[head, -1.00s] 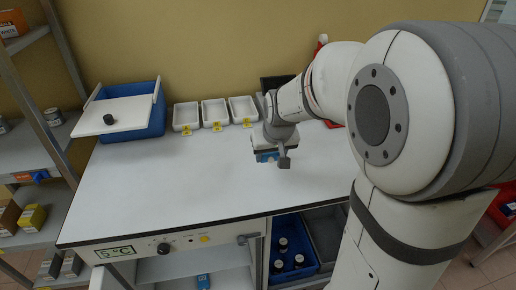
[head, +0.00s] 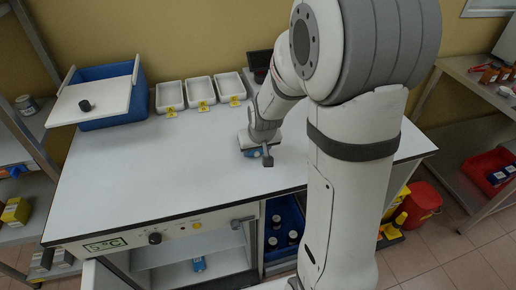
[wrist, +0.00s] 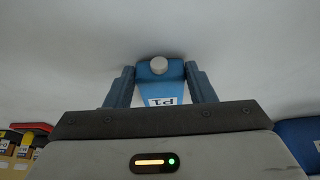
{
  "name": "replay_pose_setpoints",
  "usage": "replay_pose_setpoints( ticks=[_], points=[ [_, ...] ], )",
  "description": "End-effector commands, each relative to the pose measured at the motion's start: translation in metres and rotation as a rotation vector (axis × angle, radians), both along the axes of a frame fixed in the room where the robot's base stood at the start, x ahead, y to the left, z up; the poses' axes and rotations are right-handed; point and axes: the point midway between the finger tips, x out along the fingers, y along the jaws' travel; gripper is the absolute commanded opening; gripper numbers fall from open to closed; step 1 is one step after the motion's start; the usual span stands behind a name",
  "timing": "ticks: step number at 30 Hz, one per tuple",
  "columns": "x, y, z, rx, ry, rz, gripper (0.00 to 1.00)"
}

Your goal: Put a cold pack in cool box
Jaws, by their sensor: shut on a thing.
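My gripper (wrist: 160,70) is shut on a blue cold pack (wrist: 161,82) with a pale round cap and a label reading P1. In the head view my gripper (head: 257,152) is over the right part of the white worktop, with a little of the blue pack (head: 253,154) showing. The cool box (head: 113,120) is blue and stands at the back left of the worktop. Its white lid (head: 88,101) with a black knob lies askew over it, partly uncovering the opening. The box's inside is mostly hidden.
Three white trays (head: 200,90) with yellow tags stand between the box and my arm. Below the worktop, an open 5 °C compartment (head: 192,247) holds another blue pack (head: 199,263). A blue crate of dark bottles (head: 284,226) is beside it. The worktop's middle is clear.

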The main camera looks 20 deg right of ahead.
Motion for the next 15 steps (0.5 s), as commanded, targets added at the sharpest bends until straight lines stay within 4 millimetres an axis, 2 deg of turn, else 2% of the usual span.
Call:
replay_pose_setpoints(
  ticks=[11,12,15],
  points=[
    [0.0003,-0.0006,-0.0055,-0.001,-0.002,-0.001,0.23],
    [0.0002,-0.0007,-0.0044,-0.001,-0.001,-0.001,0.52],
    [0.0001,-0.0008,-0.004,-0.001,-0.001,-0.001,0.6]
  ],
)
